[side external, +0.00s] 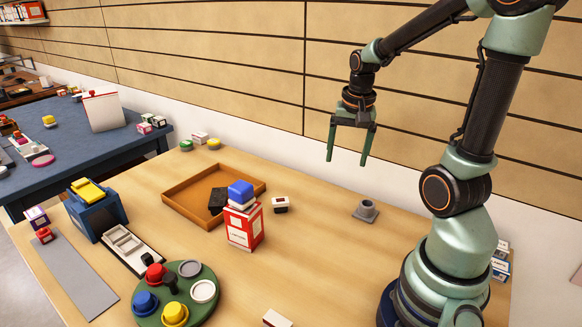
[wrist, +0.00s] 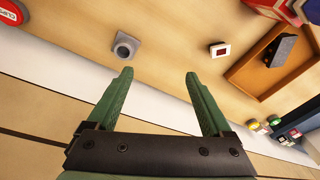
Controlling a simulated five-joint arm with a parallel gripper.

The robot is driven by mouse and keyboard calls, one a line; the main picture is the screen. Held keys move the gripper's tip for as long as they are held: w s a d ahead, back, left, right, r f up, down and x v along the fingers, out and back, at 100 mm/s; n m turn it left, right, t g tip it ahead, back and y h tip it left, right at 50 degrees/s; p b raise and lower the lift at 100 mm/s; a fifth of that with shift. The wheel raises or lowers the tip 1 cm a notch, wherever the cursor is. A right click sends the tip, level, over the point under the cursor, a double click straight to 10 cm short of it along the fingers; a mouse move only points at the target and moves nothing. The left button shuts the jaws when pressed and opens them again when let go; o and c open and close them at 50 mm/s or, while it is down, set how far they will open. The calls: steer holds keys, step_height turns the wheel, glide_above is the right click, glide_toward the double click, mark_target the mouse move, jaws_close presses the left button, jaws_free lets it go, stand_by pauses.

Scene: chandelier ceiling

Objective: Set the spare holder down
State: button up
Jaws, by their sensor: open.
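A small grey holder (side external: 366,210), a round cup on a square base, stands upright on the wooden table near the wall. It also shows in the wrist view (wrist: 126,46), ahead of my fingers and to the left. I take it to be the spare holder, though I cannot confirm this. My gripper (side external: 347,160) hangs above the table with its two green fingers pointing down. In the wrist view the fingers (wrist: 158,76) are spread apart with nothing between them. My gripper does not touch the holder.
A wooden tray (side external: 178,206) holds a dark block. A red-and-white box (side external: 243,228) with a blue-topped item stands beside it. A small white-and-dark block (side external: 280,204) lies between box and holder. A green round stand (side external: 203,311) carries coloured pieces in front. Table around the holder is clear.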

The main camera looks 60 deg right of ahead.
steer(key=a+r+n+t, duration=0.2)
steer(key=a+n, duration=0.4)
steer(key=a, duration=0.3)
steer(key=w+a+r+n+t, duration=0.1)
steer(key=a+r+n+t, duration=0.1)
steer(key=a+r+n, duration=0.3)
steer(key=a+n, duration=0.1)
steer(key=a, duration=0.3)
steer(key=shift+w+r+n+y, duration=0.2)
steer(key=shift+w+n+y, duration=0.05)
steer(key=shift+n+y, duration=0.15)
